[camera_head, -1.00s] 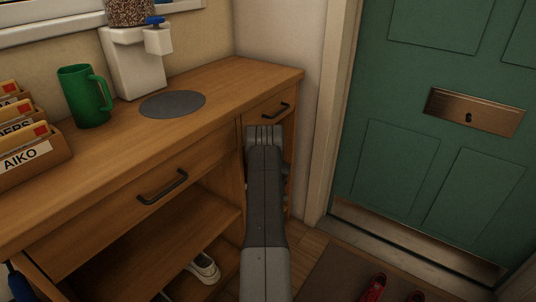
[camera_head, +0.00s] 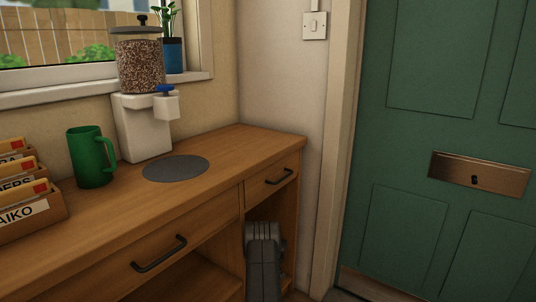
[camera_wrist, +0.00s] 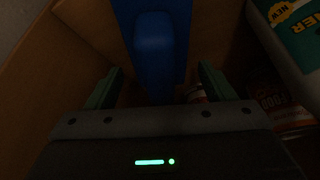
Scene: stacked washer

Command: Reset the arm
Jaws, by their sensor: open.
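In the wrist view, my gripper (camera_wrist: 160,72) is open, with one dark green finger on each side. A blue object (camera_wrist: 155,45) shows between and beyond the fingers; I cannot tell whether it touches them. The surroundings there are dim, with wooden panels close by. In the head view, my grey arm stands in front of the open space under the small right drawer of the wooden cabinet (camera_head: 215,215). My fingers are hidden in that view.
On the cabinet top are a green mug (camera_head: 90,157), a dispenser (camera_head: 140,70), a grey round mat (camera_head: 176,168) and card files (camera_head: 28,205). A green door (camera_head: 440,110) is at right. A teal-labelled box (camera_wrist: 296,30) and a can (camera_wrist: 285,110) sit right of my gripper.

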